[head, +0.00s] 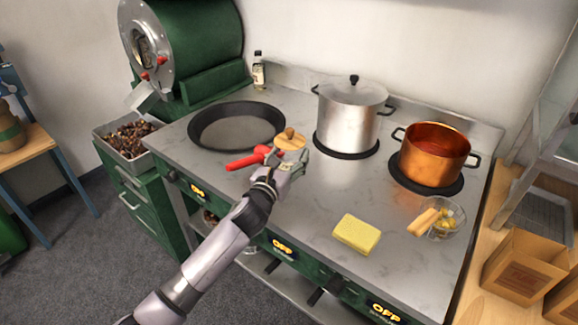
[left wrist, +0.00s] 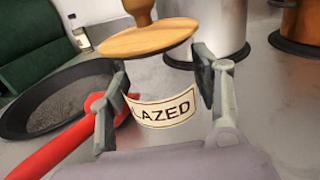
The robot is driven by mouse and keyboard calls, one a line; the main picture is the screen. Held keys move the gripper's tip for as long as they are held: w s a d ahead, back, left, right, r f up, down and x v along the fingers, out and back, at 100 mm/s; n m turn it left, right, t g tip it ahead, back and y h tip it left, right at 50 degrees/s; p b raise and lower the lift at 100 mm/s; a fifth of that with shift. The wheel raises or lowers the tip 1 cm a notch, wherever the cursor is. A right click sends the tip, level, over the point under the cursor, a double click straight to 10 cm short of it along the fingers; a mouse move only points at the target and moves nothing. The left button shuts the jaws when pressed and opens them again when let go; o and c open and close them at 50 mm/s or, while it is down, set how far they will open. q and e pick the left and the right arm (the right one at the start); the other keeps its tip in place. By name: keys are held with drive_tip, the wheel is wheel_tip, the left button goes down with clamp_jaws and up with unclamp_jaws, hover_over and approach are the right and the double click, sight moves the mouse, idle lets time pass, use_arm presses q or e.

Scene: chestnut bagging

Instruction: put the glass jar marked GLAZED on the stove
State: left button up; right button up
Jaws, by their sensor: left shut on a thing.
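The glass jar with a round wooden lid (head: 290,140) is over the middle of the stove (head: 300,215). Its label (left wrist: 165,110) shows the letters LAZED in the left wrist view; the first letter is hidden by a finger. My left gripper (head: 286,158) is shut on the jar, one finger on each side, below the lid. The jar looks upright or nearly so. I cannot tell whether its base touches the stove top; the gripper hides it. My right gripper is not in view.
A yellow sponge (head: 357,233) and a glass bowl (head: 447,212) lie nearer. Bare stove top surrounds the sponge.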

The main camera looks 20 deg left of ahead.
use_arm(q)
drive_tip(key=shift+f, duration=1.25)
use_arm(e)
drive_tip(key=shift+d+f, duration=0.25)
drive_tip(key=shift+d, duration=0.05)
use_arm(q)
drive_tip(key=o, duration=1.5)
drive_tip(key=shift+f, duration=0.15)
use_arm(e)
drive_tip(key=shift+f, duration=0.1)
use_arm(q)
drive_tip(key=shift+s, duration=0.15)
drive_tip(key=s, duration=0.7)
drive_tip(key=s+a, duration=0.1)
drive_tip(key=s, duration=0.3)
drive_tip(key=shift+s+b, duration=0.35)
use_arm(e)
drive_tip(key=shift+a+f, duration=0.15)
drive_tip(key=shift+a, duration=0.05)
